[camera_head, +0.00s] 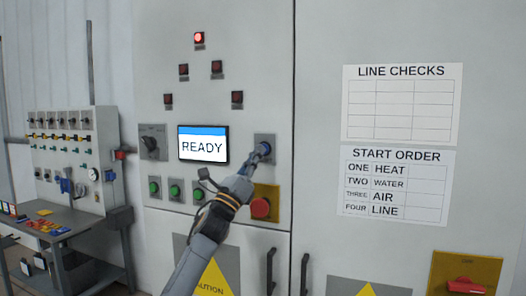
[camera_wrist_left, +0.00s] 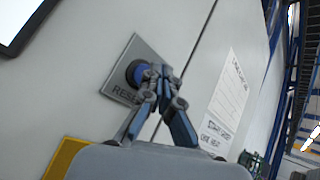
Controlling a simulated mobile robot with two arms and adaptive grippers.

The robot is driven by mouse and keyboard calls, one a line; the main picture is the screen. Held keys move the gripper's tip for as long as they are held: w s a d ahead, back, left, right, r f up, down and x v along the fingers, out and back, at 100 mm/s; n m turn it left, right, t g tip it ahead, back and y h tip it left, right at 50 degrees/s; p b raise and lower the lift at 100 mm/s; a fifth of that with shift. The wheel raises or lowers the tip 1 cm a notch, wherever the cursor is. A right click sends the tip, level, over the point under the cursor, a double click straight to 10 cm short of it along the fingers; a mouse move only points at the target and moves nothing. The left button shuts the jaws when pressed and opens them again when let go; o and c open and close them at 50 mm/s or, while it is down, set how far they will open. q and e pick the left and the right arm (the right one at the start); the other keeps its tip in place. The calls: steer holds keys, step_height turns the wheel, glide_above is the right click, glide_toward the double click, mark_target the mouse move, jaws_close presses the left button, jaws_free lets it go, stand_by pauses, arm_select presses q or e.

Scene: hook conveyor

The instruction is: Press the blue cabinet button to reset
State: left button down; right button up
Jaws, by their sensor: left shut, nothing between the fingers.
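The blue cabinet button (camera_wrist_left: 134,72) sits on a grey plate (camera_wrist_left: 124,42) marked with lettering that starts "RESE". The plate (camera_head: 262,138) also shows in the head view, right of the screen. My left gripper (camera_wrist_left: 162,72) is shut and empty, with its fingertips right at the button's right side in the wrist view. They seem to touch it, but I cannot tell whether it is pressed in. In the head view my left gripper (camera_head: 262,151) covers most of the button. My right gripper is not in view.
The screen (camera_head: 203,146) reads READY. A red lamp (camera_head: 199,38) is lit at the top. A red mushroom button (camera_head: 261,207) on a yellow plate lies just below my gripper. Several green buttons (camera_head: 175,190) are to the left. A cluttered workbench (camera_head: 85,222) stands at far left.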

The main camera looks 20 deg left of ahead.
arm_select(q)
steer(key=s, duration=0.5)
stand_by(0.5)
stand_by(0.6)
